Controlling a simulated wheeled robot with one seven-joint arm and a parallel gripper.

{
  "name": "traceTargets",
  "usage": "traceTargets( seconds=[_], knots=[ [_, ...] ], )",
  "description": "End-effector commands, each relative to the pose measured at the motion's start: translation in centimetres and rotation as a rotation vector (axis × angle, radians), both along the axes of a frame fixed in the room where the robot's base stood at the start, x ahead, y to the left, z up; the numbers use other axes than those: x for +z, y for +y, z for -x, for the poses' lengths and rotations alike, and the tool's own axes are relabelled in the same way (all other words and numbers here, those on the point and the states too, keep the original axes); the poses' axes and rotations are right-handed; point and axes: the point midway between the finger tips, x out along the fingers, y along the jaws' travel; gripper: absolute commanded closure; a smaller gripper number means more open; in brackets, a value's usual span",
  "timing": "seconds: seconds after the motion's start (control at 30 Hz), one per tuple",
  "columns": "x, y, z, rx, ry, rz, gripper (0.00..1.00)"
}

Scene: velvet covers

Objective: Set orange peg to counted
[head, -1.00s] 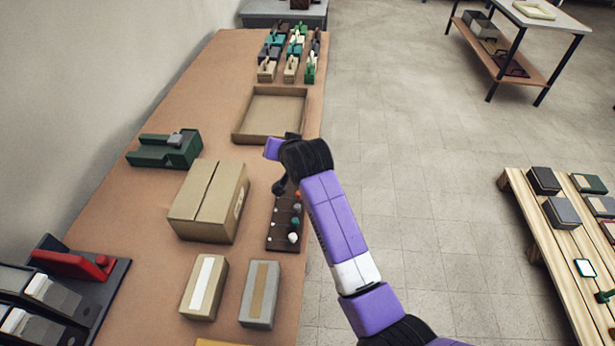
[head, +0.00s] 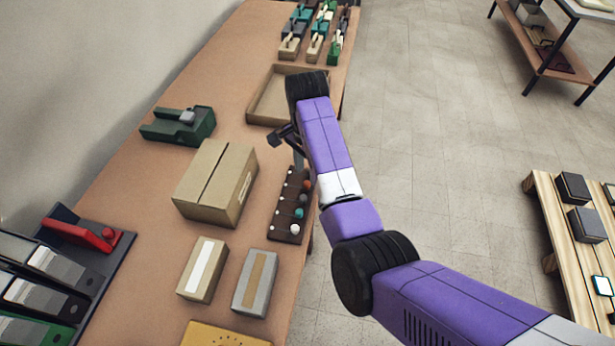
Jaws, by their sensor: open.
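A dark narrow peg board (head: 287,216) lies near the table's right edge, right of the cardboard box. Along its right side stand an orange peg (head: 306,184), a dark grey peg (head: 303,198), a teal peg (head: 299,213) and a white peg (head: 295,229). The orange one is the farthest of these. Small pale marks run along the board's left side; I cannot read any label. My gripper (head: 287,146) is open above the board's far end, apart from the orange peg. My arm and gripper hide the far end of the board.
A closed cardboard box (head: 215,185) stands close left of the board. An open cardboard tray (head: 262,100) lies beyond my gripper. Two small boxes, one tan (head: 203,270) and one grey (head: 256,283), stand nearer. A green device (head: 178,125) sits farther left.

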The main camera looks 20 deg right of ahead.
Motion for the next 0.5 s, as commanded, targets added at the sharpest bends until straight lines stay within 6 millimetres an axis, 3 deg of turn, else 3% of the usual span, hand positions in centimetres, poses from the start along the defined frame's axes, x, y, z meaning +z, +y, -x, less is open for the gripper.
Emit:
traceTargets(
  seconds=[0.2, 0.5],
  knots=[
    [-3.1, 0.0, 0.1, 0.001, 0.001, -0.001, 0.59],
    [-4.4, 0.0, 0.0, 0.002, -0.001, 0.001, 0.59]
  ],
)
